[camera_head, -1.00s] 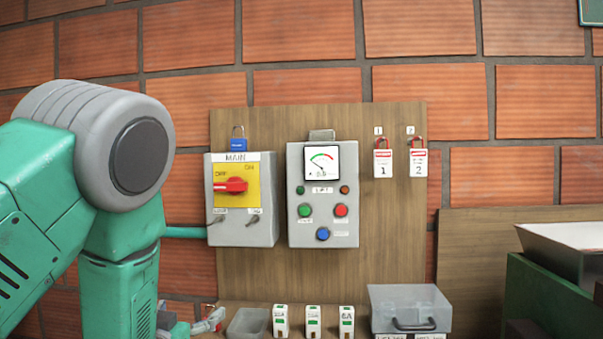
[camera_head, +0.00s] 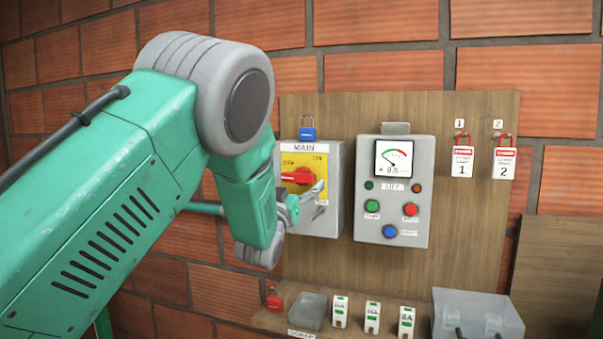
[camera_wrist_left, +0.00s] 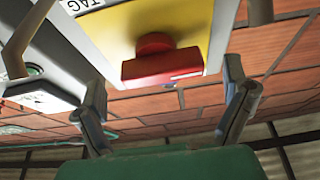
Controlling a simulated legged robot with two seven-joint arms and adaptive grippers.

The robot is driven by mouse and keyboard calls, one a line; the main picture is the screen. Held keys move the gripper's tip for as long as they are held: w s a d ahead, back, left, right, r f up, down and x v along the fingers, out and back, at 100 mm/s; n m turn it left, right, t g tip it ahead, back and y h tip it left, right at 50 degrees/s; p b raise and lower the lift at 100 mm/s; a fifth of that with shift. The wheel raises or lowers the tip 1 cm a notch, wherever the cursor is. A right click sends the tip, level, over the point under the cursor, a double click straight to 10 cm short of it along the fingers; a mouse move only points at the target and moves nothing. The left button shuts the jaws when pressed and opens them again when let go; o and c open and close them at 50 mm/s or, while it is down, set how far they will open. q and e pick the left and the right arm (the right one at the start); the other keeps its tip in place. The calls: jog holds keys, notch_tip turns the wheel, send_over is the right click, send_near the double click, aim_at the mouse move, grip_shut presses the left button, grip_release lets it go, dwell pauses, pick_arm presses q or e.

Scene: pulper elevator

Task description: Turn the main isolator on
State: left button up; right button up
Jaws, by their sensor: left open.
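The main isolator (camera_head: 335,215) is a grey wall box labelled MAIN, with a yellow plate and a red rotary handle (camera_head: 297,176). The handle lies nearly level, between the OFF mark at upper left and the ON mark at upper right. My left gripper (camera_head: 303,197) is at the lower front of the isolator, just below the handle, and partly covers the plate. In the left wrist view the red handle (camera_wrist_left: 162,68) lies between and beyond the two open fingers (camera_wrist_left: 168,95); I see no clear contact. My right gripper is out of view.
A blue padlock (camera_head: 308,133) hangs above the isolator. The lift panel (camera_head: 370,228) with a gauge and buttons is close on its right. Two red-and-white tagged padlocks (camera_head: 462,162) hang further right. A shelf below holds a tray (camera_head: 312,310), several small breakers and a grey box (camera_head: 478,312).

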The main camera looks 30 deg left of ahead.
pick_arm(q)
jog(key=shift+a+x, duration=0.15)
jog(key=shift+x, duration=0.55)
jog(key=shift+a+x, duration=0.2)
jog(key=shift+x, duration=0.55)
jog(key=shift+d, duration=0.45)
jog(key=shift+c, duration=0.8)
jog(key=shift+s, duration=0.1)
jog(key=c, duration=0.7)
jog(key=shift+c, duration=1)
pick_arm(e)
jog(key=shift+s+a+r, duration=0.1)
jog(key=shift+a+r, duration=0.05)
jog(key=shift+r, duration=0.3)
pick_arm(q)
jog(key=shift+a, duration=0.25)
